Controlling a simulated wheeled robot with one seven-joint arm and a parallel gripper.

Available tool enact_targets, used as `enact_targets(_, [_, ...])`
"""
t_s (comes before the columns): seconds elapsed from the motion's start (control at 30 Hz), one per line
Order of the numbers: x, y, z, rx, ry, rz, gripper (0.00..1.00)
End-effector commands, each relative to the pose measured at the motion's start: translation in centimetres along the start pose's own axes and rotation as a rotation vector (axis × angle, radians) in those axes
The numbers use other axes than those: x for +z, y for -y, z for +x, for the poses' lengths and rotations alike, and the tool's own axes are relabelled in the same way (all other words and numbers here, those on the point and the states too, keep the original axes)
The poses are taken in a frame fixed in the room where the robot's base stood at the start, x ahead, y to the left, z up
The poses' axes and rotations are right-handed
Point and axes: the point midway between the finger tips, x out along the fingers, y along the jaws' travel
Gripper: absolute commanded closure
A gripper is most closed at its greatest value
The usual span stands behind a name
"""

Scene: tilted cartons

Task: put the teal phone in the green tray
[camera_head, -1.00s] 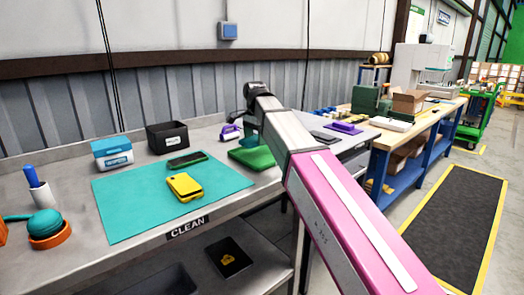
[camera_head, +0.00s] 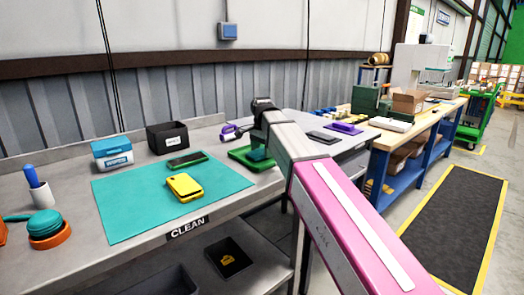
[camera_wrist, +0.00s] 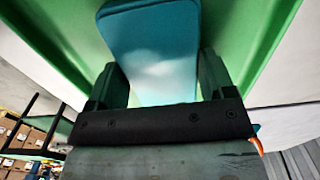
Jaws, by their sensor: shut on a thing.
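The teal phone (camera_wrist: 150,40) is between the two fingers of my gripper (camera_wrist: 155,82) in the wrist view. In the head view, my gripper (camera_head: 258,142) is over the green tray (camera_head: 239,154), and a bit of the teal phone (camera_head: 259,155) shows below it. Green tray surface (camera_wrist: 235,40) fills much of the wrist view behind the phone. The phone appears tilted, with its far end towards the tray. I cannot tell whether it touches the tray floor. My arm hides the tray's right part.
A teal mat (camera_head: 150,205) left of the tray holds a yellow phone (camera_head: 185,187) and a dark phone in a green case (camera_head: 187,160). A black bin (camera_head: 167,137) and a blue-white box (camera_head: 113,152) stand behind. A purple-handled item (camera_head: 230,131) lies behind the tray.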

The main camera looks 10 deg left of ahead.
Motion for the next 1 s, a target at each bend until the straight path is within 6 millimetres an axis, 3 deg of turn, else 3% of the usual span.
enact_targets(0.03, [0.0,0.0,0.2,0.000,0.000,0.000,0.58])
enact_targets(0.07, [0.0,0.0,0.2,0.000,0.000,0.000,0.18])
enact_targets(0.1, [0.0,0.0,0.1,0.000,0.000,0.000,0.04])
enact_targets(0.13, [0.0,0.0,0.1,0.000,0.000,0.000,0.00])
enact_targets(0.37, [0.0,0.0,0.1,0.000,0.000,0.000,0.00])
enact_targets(0.53, [0.0,0.1,-1.2,-0.001,0.000,0.000,0.00])
enact_targets(1.0, [0.0,0.1,-9.4,-0.001,0.000,0.000,0.00])
